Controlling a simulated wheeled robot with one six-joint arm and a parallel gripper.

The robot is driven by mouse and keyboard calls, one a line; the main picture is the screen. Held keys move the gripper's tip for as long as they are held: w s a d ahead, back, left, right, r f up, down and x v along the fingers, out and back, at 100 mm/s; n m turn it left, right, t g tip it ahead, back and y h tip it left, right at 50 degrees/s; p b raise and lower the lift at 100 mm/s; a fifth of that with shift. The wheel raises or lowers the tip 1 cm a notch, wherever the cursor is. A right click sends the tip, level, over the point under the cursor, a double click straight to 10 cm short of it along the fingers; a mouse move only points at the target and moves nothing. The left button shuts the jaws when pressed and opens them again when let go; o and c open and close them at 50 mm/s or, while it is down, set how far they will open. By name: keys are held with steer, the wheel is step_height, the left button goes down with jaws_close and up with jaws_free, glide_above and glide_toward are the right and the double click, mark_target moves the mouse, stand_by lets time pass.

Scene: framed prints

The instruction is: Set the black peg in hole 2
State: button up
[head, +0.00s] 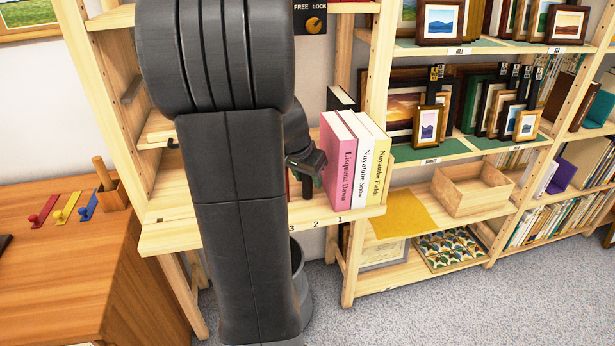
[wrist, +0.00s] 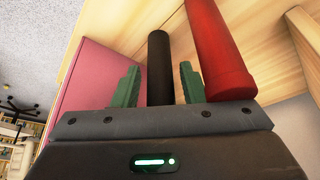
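The black peg (wrist: 160,62) stands out between the two green fingers of my gripper (wrist: 158,84) in the wrist view. A narrow gap shows on each side of the peg, so the fingers are around it but look apart from it. In the head view my gripper (head: 306,176) is low over the wooden shelf board, just left of the pink book. The board's front edge carries the numbers 3, 2 (head: 316,223) and 1.
A red peg (wrist: 219,50) stands close to the right finger. The pink book (head: 338,165) and two pale books stand close on the other side. My arm covers much of the shelf's left part. Colored tags and a wooden holder (head: 109,190) sit on the desk at left.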

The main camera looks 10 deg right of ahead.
steer(key=shift+o, duration=0.6)
steer(key=shift+s+a+r, duration=0.1)
steer(key=shift+r, duration=0.2)
steer(key=p+v, duration=0.2)
steer(key=v, duration=1.1)
steer(key=b+x, duration=0.2)
steer(key=x, duration=1.2)
steer(key=shift+r, duration=0.4)
steer(key=shift+s+p, duration=0.15)
steer(key=shift+p, duration=0.15)
